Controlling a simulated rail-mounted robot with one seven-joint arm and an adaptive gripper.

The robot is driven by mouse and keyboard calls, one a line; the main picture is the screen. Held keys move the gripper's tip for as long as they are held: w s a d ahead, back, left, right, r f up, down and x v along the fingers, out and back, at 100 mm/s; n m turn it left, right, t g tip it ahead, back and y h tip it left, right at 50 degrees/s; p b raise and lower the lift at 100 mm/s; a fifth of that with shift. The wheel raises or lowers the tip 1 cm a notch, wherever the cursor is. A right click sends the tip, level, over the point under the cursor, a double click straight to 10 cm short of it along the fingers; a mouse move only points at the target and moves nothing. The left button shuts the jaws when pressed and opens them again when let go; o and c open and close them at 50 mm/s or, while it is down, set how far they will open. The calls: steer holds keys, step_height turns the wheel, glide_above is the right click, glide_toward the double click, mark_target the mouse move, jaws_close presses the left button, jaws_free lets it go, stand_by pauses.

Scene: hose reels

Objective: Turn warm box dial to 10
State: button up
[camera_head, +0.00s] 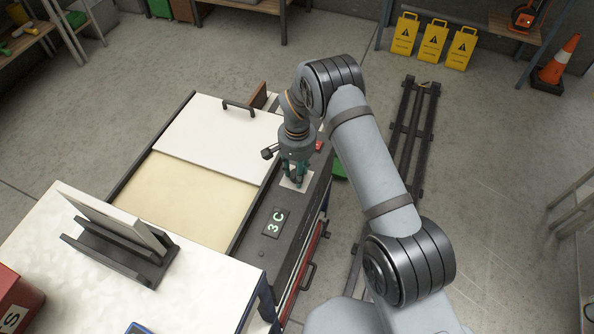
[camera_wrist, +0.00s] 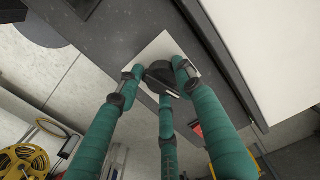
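The warm box (camera_head: 200,200) has a dark control panel (camera_head: 262,246) along its right side, with a display (camera_head: 275,222) reading "3 C". The dial (camera_wrist: 160,78) is a dark knob on a white square plate (camera_wrist: 158,48). In the head view the plate (camera_head: 287,184) shows only in part, and my gripper hides the dial. My gripper (camera_head: 296,178) has three green fingers pointing down at the plate. In the wrist view its fingertips (camera_wrist: 160,74) surround the dial closely on several sides. I cannot tell whether they press on it.
A white lid with a handle (camera_head: 238,106) covers the box's far part. A white table (camera_head: 70,255) with a dark rack (camera_head: 120,245) stands at the lower left. Yellow signs (camera_head: 433,44) and an orange cone (camera_head: 558,60) stand at the back right. A floor rail (camera_head: 412,135) runs to the right.

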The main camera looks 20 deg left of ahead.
steer(key=shift+w+a+r, duration=0.1)
steer(key=shift+w, duration=0.15)
steer(key=c, duration=0.6)
stand_by(0.7)
steer(key=shift+o, duration=0.2)
steer(key=o, duration=1.1)
step_height(320, 180, up, 12)
